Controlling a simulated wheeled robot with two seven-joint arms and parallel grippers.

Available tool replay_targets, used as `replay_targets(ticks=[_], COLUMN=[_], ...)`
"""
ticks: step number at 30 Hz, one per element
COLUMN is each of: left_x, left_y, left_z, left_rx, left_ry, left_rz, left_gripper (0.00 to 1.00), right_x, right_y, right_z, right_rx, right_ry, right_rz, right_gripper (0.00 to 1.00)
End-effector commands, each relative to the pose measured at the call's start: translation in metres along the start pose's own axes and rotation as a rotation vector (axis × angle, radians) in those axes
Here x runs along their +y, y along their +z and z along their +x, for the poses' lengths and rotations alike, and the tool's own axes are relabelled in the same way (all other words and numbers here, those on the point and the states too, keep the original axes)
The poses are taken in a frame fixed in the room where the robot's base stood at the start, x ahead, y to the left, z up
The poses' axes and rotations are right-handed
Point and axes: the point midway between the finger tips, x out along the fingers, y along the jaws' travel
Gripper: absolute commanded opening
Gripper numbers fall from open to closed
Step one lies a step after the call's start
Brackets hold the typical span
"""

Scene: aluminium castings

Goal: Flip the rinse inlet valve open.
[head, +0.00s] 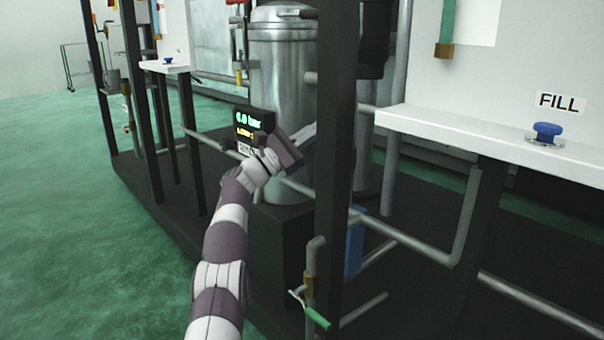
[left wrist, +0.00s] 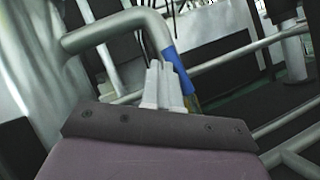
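A valve with a blue lever (left wrist: 179,72) and a brass-coloured body (left wrist: 192,103) sits on a grey pipe in the left wrist view. Another valve, with a green lever (head: 317,318) and brass body (head: 308,284), is low on a vertical pipe in the head view. No label shows which is the rinse inlet valve. My left gripper (head: 308,131) is raised in front of the steel tank. In the left wrist view its fingers (left wrist: 164,72) are together, just left of the blue lever and overlapping it in the picture; contact cannot be told. My right gripper is out of view.
A dark frame post (head: 337,150) stands right of my left gripper. A steel tank (head: 282,90) and a pressure display (head: 254,125) are close by. A shelf with a blue FILL button (head: 546,131) is at right. Green floor (head: 60,200) is open at left.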

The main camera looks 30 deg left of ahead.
Motion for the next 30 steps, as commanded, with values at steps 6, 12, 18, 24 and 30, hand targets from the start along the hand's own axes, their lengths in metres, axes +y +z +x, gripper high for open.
replay_targets(ticks=[6,12,18,24,30], left_x=[0.001,0.001,0.001,0.001,-0.002], left_y=[0.002,0.003,0.003,0.003,0.002], left_z=[0.001,0.002,0.002,0.001,-0.003], left_rx=[0.000,0.000,0.000,0.000,-0.001], left_ry=[0.001,0.001,0.001,0.001,0.001], left_rz=[0.000,-0.001,-0.001,-0.001,-0.002], left_gripper=[0.00,0.00,0.00,0.00,0.00], right_x=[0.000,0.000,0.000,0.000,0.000], right_y=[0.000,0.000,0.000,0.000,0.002], right_z=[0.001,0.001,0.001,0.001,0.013], right_rx=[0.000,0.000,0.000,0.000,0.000], right_ry=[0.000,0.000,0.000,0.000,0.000], right_rz=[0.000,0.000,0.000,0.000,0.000], right_gripper=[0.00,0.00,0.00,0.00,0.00])
